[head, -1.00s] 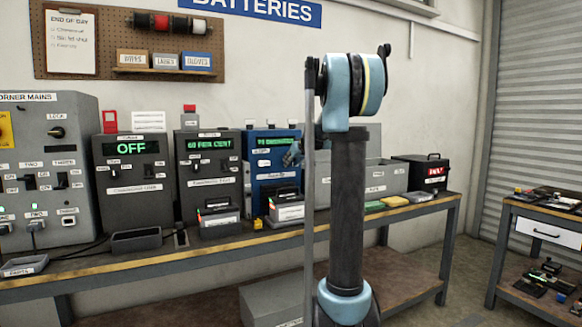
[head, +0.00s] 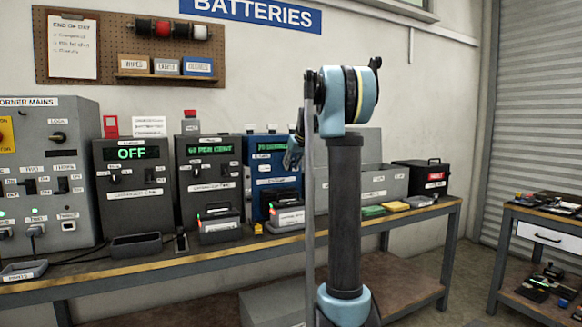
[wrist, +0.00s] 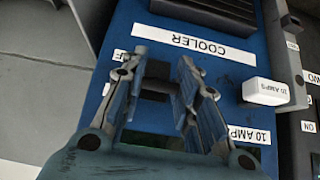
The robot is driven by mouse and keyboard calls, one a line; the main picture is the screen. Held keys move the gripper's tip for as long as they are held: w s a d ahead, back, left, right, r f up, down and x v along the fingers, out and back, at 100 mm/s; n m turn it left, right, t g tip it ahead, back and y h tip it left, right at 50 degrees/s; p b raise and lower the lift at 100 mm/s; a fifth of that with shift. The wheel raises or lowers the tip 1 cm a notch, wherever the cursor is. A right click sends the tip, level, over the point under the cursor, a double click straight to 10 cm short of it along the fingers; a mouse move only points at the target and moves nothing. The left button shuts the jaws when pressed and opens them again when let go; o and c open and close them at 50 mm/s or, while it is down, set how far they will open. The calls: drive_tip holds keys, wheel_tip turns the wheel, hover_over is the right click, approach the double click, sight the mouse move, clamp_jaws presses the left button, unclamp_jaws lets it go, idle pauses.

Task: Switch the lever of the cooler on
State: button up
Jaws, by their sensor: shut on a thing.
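The blue cooler unit (head: 262,160) stands on the workbench in the head view, with a green lit display. In the wrist view its blue face (wrist: 215,75) fills the middle, and the COOLER label (wrist: 193,43) appears upside down. My gripper (wrist: 163,62) is at this face, just by the label, its two fingers on either side of a dark part (wrist: 155,88), which looks like the lever. Most of that part is hidden, so its on or off position cannot be told. In the head view my gripper (head: 293,152) is small and partly behind my arm.
A grey unit reading OFF (head: 130,153) and another grey unit (head: 208,165) stand left of the cooler. A black case (head: 422,177) is at right.

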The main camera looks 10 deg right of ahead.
drive_tip(key=shift+w+r, duration=0.1)
drive_tip(key=shift+w, duration=0.05)
drive_tip(key=o, duration=1.1)
drive_tip(key=v, duration=1.1)
drive_tip(key=shift+s+d+r, duration=0.1)
drive_tip(key=shift+s+r, duration=0.15)
drive_tip(key=shift+s, duration=0.05)
